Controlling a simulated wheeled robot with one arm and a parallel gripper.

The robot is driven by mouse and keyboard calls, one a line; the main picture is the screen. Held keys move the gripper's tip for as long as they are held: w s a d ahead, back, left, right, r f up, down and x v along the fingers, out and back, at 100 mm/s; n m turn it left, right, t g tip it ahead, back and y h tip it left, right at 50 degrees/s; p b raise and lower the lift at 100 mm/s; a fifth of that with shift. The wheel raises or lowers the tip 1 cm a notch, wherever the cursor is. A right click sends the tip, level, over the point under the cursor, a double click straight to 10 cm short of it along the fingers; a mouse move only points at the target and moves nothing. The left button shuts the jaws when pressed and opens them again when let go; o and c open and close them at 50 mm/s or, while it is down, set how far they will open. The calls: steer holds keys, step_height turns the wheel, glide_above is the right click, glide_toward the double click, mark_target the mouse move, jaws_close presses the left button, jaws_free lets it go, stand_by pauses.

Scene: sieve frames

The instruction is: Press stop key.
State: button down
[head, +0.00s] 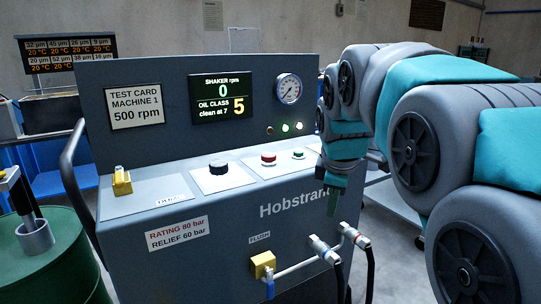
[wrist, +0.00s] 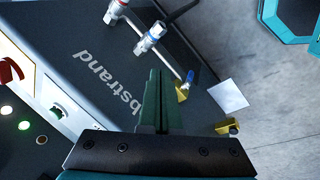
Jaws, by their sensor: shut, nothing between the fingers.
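A red button (head: 268,159) sits on the sloped ledge of the grey machine (head: 120,226), left of a smaller green button (head: 298,153). I cannot read any label marking either as the stop key.
A black knob (head: 218,167) and a yellow switch (head: 121,181) are further left on the ledge. The display (head: 220,96) reads shaker 0 rpm. Hose fittings (head: 325,248) and a yellow flush valve (head: 263,264) project from the front. A green drum (head: 50,262) stands at left.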

steer(key=w+a+r+n+t, duration=0.3)
steer(key=w+a+r+n, duration=0.4)
steer(key=w+r, duration=0.3)
step_height(320, 180, up, 6)
steer(key=n+t+y, duration=0.2)
steer(key=n, duration=0.5)
glide_above(268, 156)
steer(key=shift+s+r, duration=0.15)
step_height(268, 156, down, 7)
steer(key=b, duration=0.5)
steer(key=shift+f+b, duration=0.45)
steer(key=shift+f, duration=0.45)
steer(key=shift+f, duration=0.1)
steer(key=shift+f, duration=0.3)
